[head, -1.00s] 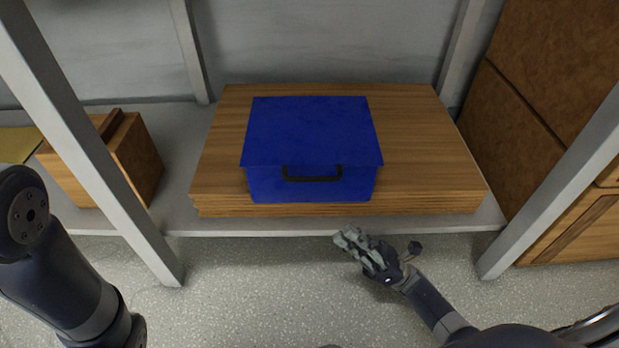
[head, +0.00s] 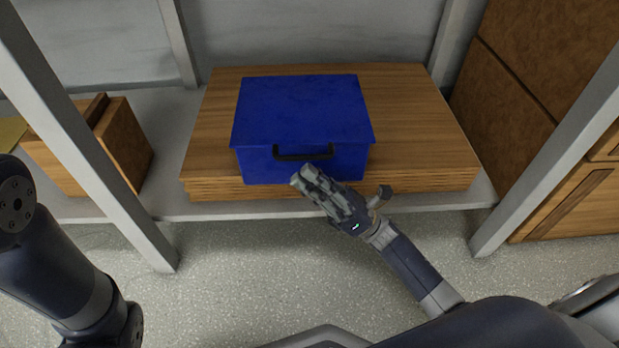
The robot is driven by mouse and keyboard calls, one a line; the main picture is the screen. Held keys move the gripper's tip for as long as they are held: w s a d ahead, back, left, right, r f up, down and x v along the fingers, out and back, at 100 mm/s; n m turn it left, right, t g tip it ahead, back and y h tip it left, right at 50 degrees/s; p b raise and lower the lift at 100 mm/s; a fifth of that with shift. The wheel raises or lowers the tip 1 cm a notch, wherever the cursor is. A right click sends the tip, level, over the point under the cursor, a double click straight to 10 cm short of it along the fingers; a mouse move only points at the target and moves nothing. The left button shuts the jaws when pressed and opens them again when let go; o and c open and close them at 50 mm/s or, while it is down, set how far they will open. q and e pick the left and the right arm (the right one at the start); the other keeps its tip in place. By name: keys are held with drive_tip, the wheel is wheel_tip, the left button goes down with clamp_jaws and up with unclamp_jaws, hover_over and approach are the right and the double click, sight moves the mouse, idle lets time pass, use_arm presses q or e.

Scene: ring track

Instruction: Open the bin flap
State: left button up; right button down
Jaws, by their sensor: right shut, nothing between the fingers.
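The blue bin (head: 256,168) stands on a wooden stack. Its flat blue flap (head: 302,108) lies closed on top. A black handle (head: 303,155) is on the front, just under the flap's front edge. My right gripper (head: 304,178) is shut and empty. Its fingertips are just below the handle, in front of the bin's front face. I cannot tell whether they touch the bin. My left arm (head: 60,265) shows at the left edge, but its gripper is out of view.
The wooden stack (head: 420,140) lies on a grey shelf between two grey posts, the left post (head: 90,140) and the right post (head: 550,165). A wooden box (head: 125,145) stands at left. Wooden cabinets (head: 520,80) stand at right.

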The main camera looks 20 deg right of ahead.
drive_tip(key=shift+r, duration=0.3)
drive_tip(key=shift+r, duration=0.1)
